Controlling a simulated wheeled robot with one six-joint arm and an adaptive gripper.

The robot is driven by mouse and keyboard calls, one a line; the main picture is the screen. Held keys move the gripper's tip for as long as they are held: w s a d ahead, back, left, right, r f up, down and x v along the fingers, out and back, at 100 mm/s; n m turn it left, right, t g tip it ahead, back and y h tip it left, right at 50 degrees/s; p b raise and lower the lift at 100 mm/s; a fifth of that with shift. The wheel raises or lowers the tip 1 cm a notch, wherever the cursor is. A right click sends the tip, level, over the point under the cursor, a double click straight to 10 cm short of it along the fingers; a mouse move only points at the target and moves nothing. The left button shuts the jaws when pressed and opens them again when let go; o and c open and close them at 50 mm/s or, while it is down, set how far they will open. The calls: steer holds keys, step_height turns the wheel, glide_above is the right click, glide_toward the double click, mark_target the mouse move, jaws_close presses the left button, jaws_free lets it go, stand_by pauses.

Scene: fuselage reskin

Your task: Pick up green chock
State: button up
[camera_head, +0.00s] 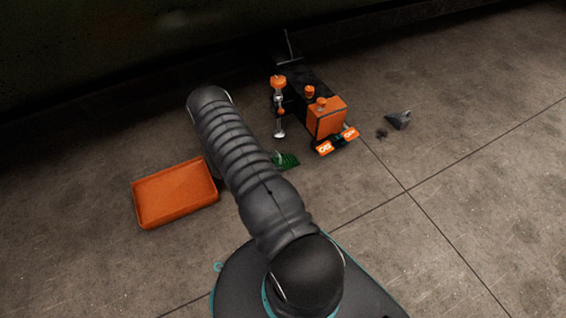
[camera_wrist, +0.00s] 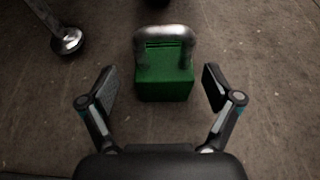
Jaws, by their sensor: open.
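The green chock (camera_wrist: 164,83) is a green block with a grey metal handle arched over its top. In the wrist view it stands on the concrete floor, just ahead of my gripper (camera_wrist: 160,85). My gripper is open, with one finger on each side of the chock's near part and a gap on both sides. In the head view only part of the green chock (camera_head: 287,160) shows beside my arm, which hides the rest. My gripper is hidden behind my arm in the head view.
An orange tray (camera_head: 177,193) lies on the floor to the left. An orange and black machine (camera_head: 326,117) stands behind the chock, with a metal post and round foot (camera_wrist: 68,40) close by on the left. A small grey object (camera_head: 399,120) lies at the right.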

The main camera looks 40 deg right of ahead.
mark_target(284, 161)
steer(key=x, duration=0.4)
steer(key=shift+s+d+f, duration=0.2)
steer(key=shift+s+d, duration=0.05)
steer(key=shift+d, duration=0.05)
steer(key=c, duration=1.4)
